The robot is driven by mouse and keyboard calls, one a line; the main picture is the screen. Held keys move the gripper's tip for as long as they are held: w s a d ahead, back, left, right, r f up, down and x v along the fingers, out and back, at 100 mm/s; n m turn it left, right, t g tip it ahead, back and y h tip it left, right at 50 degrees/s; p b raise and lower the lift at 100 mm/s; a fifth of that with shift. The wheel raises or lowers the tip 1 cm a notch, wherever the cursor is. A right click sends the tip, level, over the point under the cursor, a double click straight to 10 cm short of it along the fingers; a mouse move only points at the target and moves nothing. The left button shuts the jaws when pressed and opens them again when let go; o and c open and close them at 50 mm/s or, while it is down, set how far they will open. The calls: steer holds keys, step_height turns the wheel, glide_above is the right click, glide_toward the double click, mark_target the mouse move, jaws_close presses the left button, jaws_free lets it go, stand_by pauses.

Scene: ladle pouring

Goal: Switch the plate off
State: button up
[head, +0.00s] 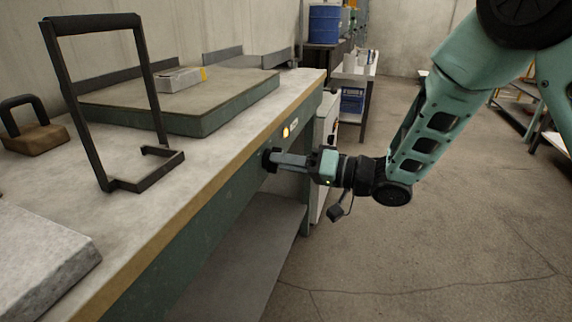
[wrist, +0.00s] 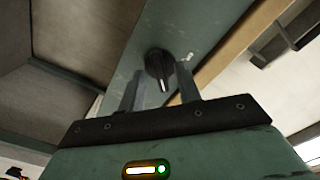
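A black rotary knob (wrist: 158,66) with a white pointer line sits on the green front panel of the bench. In the head view the knob (head: 267,159) is partly hidden by my fingers. My gripper (head: 279,160) points left at it. In the wrist view my gripper's fingers (wrist: 160,72) stand apart on either side of the knob, with small gaps visible. I cannot tell how deep the fingertips reach around it. A yellow lamp (head: 286,132) glows on the bench edge above the knob. A low green slab with a flat top (head: 180,98), perhaps the plate, lies on the bench.
A lower shelf (head: 245,255) is under the bench. The floor (head: 430,245) to the right is clear.

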steer(key=shift+a, duration=0.15)
steer(key=shift+c, duration=0.3)
jaws_close()
steer(key=shift+n, duration=0.3)
steer(key=n+b, duration=0.9)
steer(key=n, duration=0.8)
steer(key=shift+f, duration=0.1)
steer(key=shift+n, duration=0.3)
